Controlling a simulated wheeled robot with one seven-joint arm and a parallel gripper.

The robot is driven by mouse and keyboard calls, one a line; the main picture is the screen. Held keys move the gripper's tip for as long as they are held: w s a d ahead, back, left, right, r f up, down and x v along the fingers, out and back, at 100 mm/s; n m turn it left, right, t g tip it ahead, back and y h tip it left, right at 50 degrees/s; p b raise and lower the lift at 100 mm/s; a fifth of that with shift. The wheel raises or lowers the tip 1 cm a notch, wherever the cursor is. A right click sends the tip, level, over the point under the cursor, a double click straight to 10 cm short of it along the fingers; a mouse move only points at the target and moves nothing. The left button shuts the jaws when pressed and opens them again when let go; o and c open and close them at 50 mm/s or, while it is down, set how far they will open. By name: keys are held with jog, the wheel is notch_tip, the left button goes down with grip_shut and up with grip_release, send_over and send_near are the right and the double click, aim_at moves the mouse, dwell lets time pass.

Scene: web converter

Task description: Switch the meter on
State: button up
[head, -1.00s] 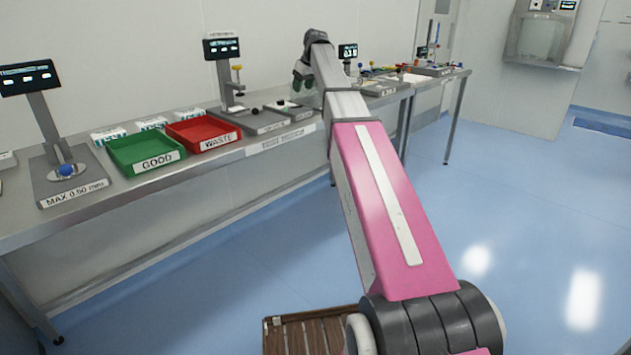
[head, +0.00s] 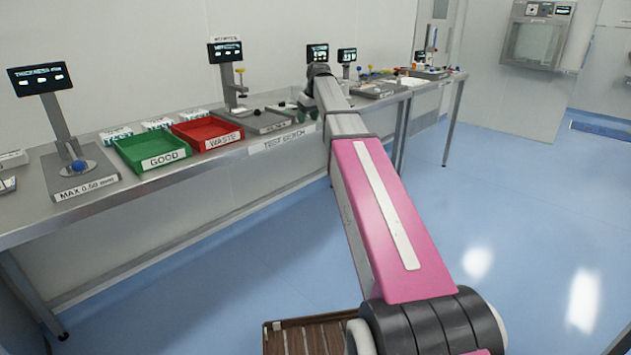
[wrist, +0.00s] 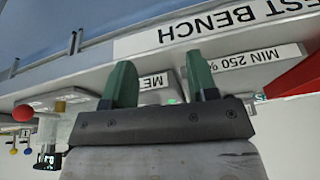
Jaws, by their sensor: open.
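My gripper (wrist: 160,85) is open and empty in the wrist view, its two green fingers spread apart. Between them shows a white label (wrist: 152,82) starting with "ME", partly hidden by a finger. A small green spot (wrist: 172,101) shows just past the gripper's edge; I cannot tell whether it is a switch or a light.
The bench (head: 225,167) runs along the wall. A green GOOD tray (head: 160,158), a red WASTE tray (head: 222,141) and a thickness gauge (head: 55,125) stand left of my gripper. Another display (head: 347,56) and small items stand to the right. The floor in front is clear.

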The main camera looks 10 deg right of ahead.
jog(key=s+f+m, duration=0.1)
jog(key=s+f, duration=0.2)
jog(key=f, duration=0.4)
jog(key=s+f+m, duration=0.1)
jog(key=s+f, duration=0.3)
jog(key=f, duration=0.3)
jog(key=s+f+g+h, duration=0.1)
jog(key=s+f, duration=0.3)
jog(key=f, duration=0.3)
jog(key=shift+d+m, duration=0.4)
jog(key=shift+d, duration=0.05)
jog(key=s+f+m+g, duration=0.1)
jog(key=s+f, duration=0.7)
jog(key=s, duration=0.2)
jog(key=s+d+f+m+g+h, duration=0.1)
jog(key=s+f+m, duration=0.1)
jog(key=s+f, duration=0.6)
jog(key=s, duration=0.3)
jog(key=shift+f, duration=0.3)
